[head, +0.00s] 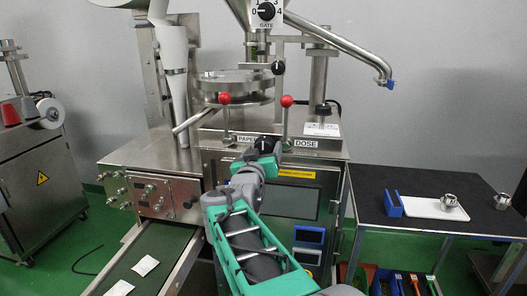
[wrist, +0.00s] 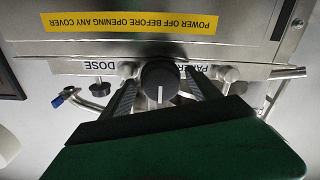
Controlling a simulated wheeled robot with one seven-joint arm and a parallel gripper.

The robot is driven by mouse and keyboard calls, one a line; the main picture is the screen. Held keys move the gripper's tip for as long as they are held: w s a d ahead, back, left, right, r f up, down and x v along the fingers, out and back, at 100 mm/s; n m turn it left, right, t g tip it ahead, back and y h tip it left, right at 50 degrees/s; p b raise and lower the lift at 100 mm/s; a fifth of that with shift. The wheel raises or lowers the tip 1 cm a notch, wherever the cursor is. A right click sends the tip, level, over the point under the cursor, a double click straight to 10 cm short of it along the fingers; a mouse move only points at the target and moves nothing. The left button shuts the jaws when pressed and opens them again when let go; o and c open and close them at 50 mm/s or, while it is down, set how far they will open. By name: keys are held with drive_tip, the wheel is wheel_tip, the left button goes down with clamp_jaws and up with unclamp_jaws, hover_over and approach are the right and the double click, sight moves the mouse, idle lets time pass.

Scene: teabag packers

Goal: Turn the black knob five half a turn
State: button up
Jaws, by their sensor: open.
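A round black knob (wrist: 159,76) with a white pointer line sits on the steel front between the upside-down DOSE and PAPER labels in the wrist view. Its line points straight down in that picture. My gripper (wrist: 160,84) is open, with one dark ribbed finger on each side of the knob. I cannot tell whether either finger touches it. In the head view my gripper (head: 264,156) is at the front edge of the machine top, and the knob (head: 264,142) shows only partly above it. Another black knob, the GATE dial (head: 266,12), is at the top with numbers around it.
Two red-balled levers (head: 225,98) (head: 287,101) stand on either side of the knob. A yellow warning strip (wrist: 130,22) is on the panel beside it. A conveyor (head: 150,262) with teabags is at lower left. A dark table (head: 385,178) with a white tray (head: 425,208) is at right.

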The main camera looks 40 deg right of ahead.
drive_tip(key=shift+w+d, duration=0.4)
drive_tip(key=shift+d, duration=0.1)
drive_tip(key=shift+c, duration=0.5)
drive_tip(key=c, duration=1.3)
drive_tip(key=shift+o, duration=0.2)
drive_tip(key=shift+f, duration=0.1)
